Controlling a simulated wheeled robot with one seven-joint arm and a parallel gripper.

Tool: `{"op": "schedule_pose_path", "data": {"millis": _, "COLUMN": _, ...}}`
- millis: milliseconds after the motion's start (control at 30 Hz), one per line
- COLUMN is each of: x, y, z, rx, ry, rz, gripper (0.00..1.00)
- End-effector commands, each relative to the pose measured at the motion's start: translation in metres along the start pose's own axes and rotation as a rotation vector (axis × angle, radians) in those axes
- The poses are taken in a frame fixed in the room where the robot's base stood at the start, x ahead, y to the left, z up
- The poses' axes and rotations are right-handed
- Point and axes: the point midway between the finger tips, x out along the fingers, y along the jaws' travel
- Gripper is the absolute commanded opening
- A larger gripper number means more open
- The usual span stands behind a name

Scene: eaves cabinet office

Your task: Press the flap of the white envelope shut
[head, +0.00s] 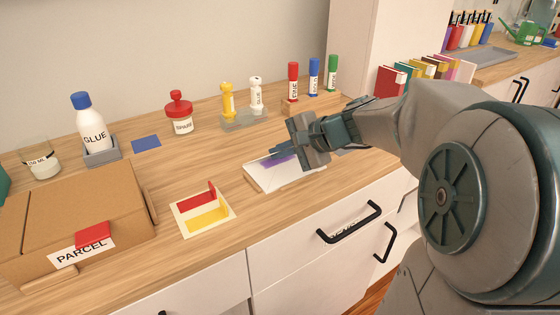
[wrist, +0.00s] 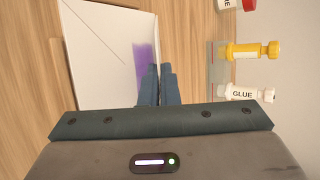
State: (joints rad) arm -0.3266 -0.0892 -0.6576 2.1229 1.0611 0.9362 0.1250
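The white envelope (head: 262,181) lies on the wooden counter near its front edge. A purple patch (head: 281,160) marks its far side. In the wrist view the envelope (wrist: 107,45) shows a thin diagonal line, and the purple patch (wrist: 145,62) lies along its right side. I cannot tell how far the flap is folded. My gripper (head: 273,152) is over the envelope's far side, by the purple patch. I cannot tell whether the fingertips touch the envelope.
A card with red and yellow flaps (head: 207,216) lies left of the envelope. The parcel box (head: 75,215) is farther left. A tray with yellow and white glue bottles (head: 240,122) stands behind. A glue bottle (head: 90,127) and a red-capped jar (head: 181,118) stand at back left.

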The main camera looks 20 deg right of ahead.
Motion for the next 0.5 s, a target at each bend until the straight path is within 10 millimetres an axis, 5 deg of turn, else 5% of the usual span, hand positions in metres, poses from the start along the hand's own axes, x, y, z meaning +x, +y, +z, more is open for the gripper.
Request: {"op": "schedule_pose_path", "data": {"millis": 500, "x": -0.0005, "y": 0.0029, "z": 0.0002, "rx": -0.016, "ry": 0.001, "rz": -0.035, "gripper": 0.0}}
